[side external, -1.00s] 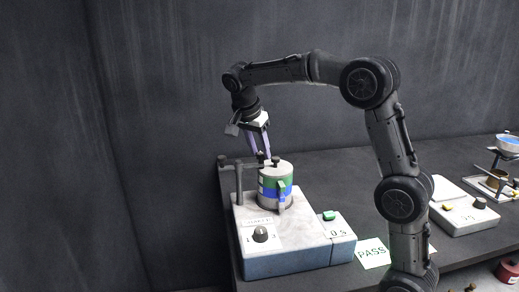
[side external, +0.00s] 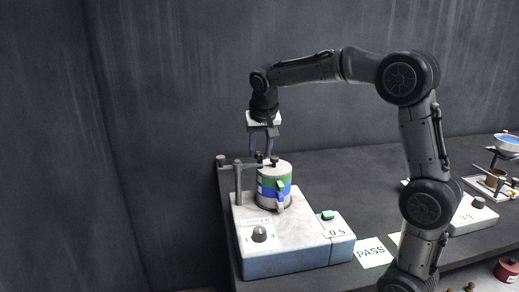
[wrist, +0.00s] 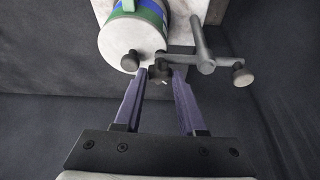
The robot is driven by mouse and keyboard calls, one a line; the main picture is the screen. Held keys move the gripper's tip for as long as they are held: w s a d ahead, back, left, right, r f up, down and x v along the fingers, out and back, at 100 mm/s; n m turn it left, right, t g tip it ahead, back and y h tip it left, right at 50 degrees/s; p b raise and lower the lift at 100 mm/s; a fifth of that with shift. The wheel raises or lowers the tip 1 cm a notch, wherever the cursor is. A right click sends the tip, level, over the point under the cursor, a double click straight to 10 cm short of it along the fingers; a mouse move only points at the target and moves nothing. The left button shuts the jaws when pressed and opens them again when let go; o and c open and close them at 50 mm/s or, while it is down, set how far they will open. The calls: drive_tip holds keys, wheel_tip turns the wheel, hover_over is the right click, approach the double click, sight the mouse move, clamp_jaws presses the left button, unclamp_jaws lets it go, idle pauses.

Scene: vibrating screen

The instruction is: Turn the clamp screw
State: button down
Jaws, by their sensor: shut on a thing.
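The clamp screw (wrist: 158,73) is a small dark knob at the end of the grey clamp arm (wrist: 186,60), beside the lid's edge. My gripper (wrist: 160,79) is shut on it, its two purple fingers on either side. In the side view, my gripper (side external: 262,152) points straight down at the screw, and the fingers partly hide it. The clamp arm runs from a grey post (side external: 238,185) over to a round sieve stack (side external: 264,199) with green and blue bands. The stack stands upright on the shaker base (side external: 290,262).
Another knob (side external: 275,163) is on the lid, close to my fingers. A further knob (side external: 221,158) ends the clamp arm's left side. The base carries a dial (side external: 259,234) and a green button (side external: 328,215). A PASS card (side external: 371,251) lies to the right.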

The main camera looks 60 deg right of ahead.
drive_tip(key=n, duration=0.2)
drive_tip(key=n+y, duration=0.1)
drive_tip(key=n+t, duration=0.1)
drive_tip(key=n, duration=0.1)
drive_tip(key=shift+s+d+n+y, duration=0.25)
drive_tip(key=shift+n+y, duration=0.05)
drive_tip(key=shift+y, duration=0.1)
drive_tip(key=n, duration=0.1)
drive_tip(key=n+y, duration=0.1)
drive_tip(key=n, duration=0.1)
drive_tip(key=n+y, duration=0.1)
drive_tip(key=n, duration=0.1)
drive_tip(key=shift+d, duration=0.25)
drive_tip(key=n+y, duration=0.1)
drive_tip(key=n, duration=0.2)
drive_tip(key=n+y, duration=0.1)
drive_tip(key=n, duration=0.2)
drive_tip(key=shift+w+d, duration=0.1)
drive_tip(key=shift+d, duration=0.1)
drive_tip(key=n, duration=0.2)
drive_tip(key=n+g+y, duration=0.1)
drive_tip(key=n, duration=0.1)
drive_tip(key=shift+w+n+g, duration=0.15)
drive_tip(key=shift+n+g, duration=0.15)
drive_tip(key=shift+n, duration=0.1)
drive_tip(key=shift+d, duration=0.1)
drive_tip(key=c, duration=0.5)
unclamp_jaws()
drive_tip(key=shift+y, duration=0.3)
